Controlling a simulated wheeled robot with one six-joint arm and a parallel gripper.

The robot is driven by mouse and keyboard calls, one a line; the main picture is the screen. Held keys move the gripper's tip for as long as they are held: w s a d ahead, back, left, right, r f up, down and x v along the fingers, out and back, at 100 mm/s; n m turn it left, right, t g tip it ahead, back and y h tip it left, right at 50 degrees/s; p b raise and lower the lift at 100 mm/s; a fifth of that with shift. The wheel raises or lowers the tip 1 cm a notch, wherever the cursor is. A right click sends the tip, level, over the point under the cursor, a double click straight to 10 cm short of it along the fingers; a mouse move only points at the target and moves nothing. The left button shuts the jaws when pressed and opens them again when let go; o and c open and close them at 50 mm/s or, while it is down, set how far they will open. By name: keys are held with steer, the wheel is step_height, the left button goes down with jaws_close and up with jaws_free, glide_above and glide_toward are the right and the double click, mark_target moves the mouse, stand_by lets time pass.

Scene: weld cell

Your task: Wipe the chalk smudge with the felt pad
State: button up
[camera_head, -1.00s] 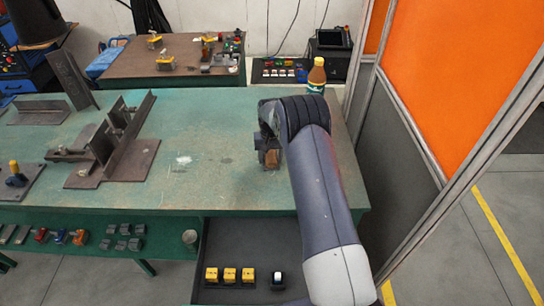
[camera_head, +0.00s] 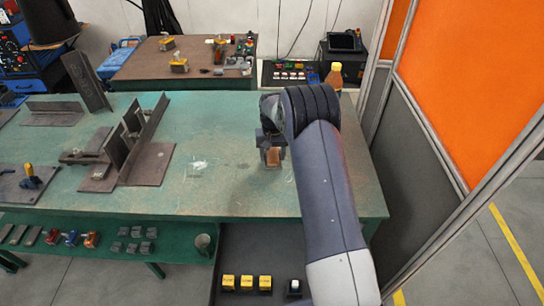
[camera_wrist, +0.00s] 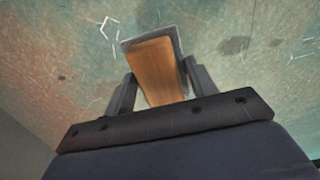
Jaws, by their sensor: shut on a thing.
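The felt pad (camera_wrist: 155,68) is a block with a wooden back and a grey edge. My gripper (camera_wrist: 158,85) is shut on it, one finger on each side. In the head view the pad (camera_head: 272,157) and my gripper (camera_head: 271,143) are over the right part of the green table, right of the chalk smudge. I cannot tell whether the pad touches the table. The chalk smudge (camera_head: 199,165) is a small white patch on the tabletop. The wrist view shows thin white marks and dark stains; I cannot tell whether any belong to the smudge.
Welded steel plates and angles (camera_head: 130,150) stand on the left of the green table (camera_head: 220,120). A bottle (camera_head: 334,77) stands at its back right corner. A orange-and-grey partition (camera_head: 420,140) rises on the right. The tabletop between smudge and pad looks clear.

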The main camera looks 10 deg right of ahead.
steer(key=shift+r+p, duration=0.75)
steer(key=shift+r, duration=1.25)
